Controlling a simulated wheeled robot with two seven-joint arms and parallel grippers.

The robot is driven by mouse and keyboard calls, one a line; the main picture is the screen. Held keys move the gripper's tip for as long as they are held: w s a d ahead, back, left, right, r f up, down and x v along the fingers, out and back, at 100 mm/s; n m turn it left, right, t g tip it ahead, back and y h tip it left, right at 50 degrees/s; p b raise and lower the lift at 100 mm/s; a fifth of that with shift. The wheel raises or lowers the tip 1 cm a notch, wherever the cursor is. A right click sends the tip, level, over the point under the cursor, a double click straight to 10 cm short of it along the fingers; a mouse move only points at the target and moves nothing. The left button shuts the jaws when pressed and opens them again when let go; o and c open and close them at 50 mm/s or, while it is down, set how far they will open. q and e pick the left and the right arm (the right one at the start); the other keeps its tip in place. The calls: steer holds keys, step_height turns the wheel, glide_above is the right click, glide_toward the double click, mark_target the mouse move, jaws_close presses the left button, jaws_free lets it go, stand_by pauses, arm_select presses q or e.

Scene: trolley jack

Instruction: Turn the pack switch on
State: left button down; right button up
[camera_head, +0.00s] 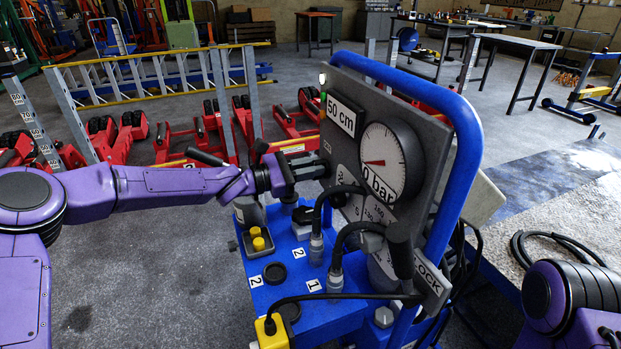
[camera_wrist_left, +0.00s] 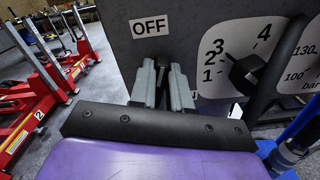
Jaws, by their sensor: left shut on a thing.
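The pack switch (camera_wrist_left: 162,63) is a small dark part on the grey panel, just below a white OFF label (camera_wrist_left: 150,26) in the left wrist view. My left gripper (camera_head: 312,168) reaches the left edge of the panel from the left in the head view. Its two grey fingers (camera_wrist_left: 163,88) are shut on the switch in the left wrist view. The fingers hide much of the switch, so its exact angle is hard to tell. My right gripper is out of view.
The grey panel (camera_head: 423,113) carries a round gauge (camera_head: 391,160) and a "50 cm" display (camera_head: 341,114). A blue tube frame (camera_head: 467,140) surrounds it. A numbered selector knob (camera_wrist_left: 246,73) sits right of the fingers.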

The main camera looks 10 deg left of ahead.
arm_select(q)
steer(key=shift+s+d+f+m+b, duration=0.15)
steer(key=shift+f+m+b, duration=0.15)
steer(key=shift+m+b, duration=2.25)
steer(key=shift+s+d+f+m+b, duration=0.1)
steer(key=shift+s+f+m+b, duration=0.15)
steer(key=shift+m+b, duration=2.25)
steer(key=shift+s+d+f+m+b, duration=0.1)
steer(key=shift+f+m+b, duration=0.25)
steer(key=shift+m+b, duration=2.2)
steer(key=shift+n+b, duration=0.3)
steer(key=shift+b, duration=0.1)
steer(key=c, duration=1.1)
jaws_free()
steer(key=shift+a, duration=0.1)
steer(key=shift+p+v, duration=1.35)
steer(key=shift+v, duration=3.85)
